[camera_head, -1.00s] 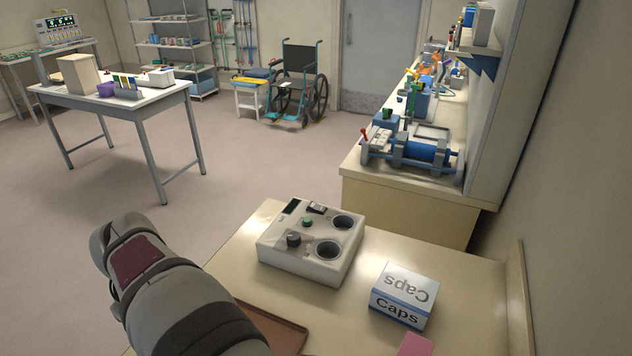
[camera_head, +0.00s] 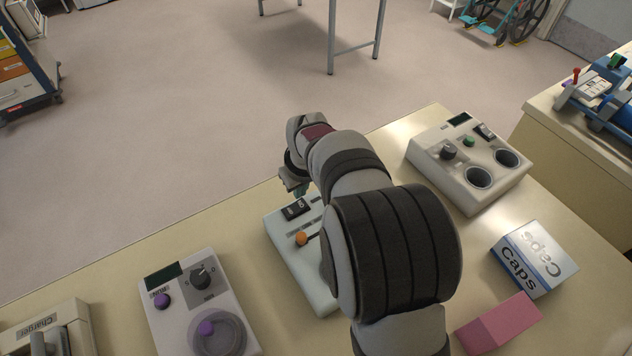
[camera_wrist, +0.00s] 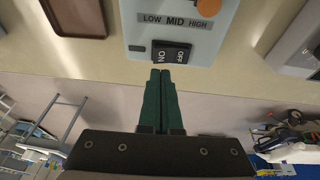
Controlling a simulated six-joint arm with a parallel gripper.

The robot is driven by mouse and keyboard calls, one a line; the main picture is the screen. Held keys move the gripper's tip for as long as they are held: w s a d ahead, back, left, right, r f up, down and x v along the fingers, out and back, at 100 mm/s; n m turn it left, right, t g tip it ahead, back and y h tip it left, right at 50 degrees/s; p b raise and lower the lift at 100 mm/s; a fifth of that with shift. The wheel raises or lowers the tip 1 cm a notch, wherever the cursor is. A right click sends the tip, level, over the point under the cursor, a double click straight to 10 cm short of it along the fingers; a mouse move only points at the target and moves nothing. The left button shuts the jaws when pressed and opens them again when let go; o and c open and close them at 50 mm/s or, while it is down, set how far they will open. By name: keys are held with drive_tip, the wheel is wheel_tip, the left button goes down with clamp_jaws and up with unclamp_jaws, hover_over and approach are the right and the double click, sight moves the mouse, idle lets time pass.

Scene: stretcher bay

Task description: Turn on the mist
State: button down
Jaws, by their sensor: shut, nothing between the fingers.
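A pale blue-grey unit (camera_head: 278,236) sits on the bench in the head view, partly hidden behind my arm. It has a black rocker switch (camera_head: 296,208) near its far edge and an orange knob (camera_head: 302,238). In the wrist view the unit (camera_wrist: 205,47) shows a LOW MID HIGH strip, part of the orange knob (camera_wrist: 224,5) and the rocker switch (camera_wrist: 171,52) marked ON and OFF. My gripper (camera_wrist: 160,71) is shut and empty, its green fingertips close to the switch's edge. I cannot tell whether they touch. In the head view my gripper (camera_head: 299,189) is at the unit's far edge.
Right of the unit stand a white device (camera_head: 470,165) with two wells, a Caps box (camera_head: 535,258) and a pink block (camera_head: 498,324). To the left are a unit with purple knobs (camera_head: 180,325) and a charger (camera_head: 45,328). A brown tray (camera_wrist: 75,18) shows in the wrist view.

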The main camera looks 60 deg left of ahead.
sight(303, 202)
drive_tip(key=shift+w+f, duration=0.2)
drive_tip(key=shift+f, duration=1.25)
drive_tip(key=shift+w+f, duration=0.2)
drive_tip(key=shift+f, duration=0.15)
drive_tip(key=shift+s+r, duration=0.3)
drive_tip(key=shift+s, duration=0.45)
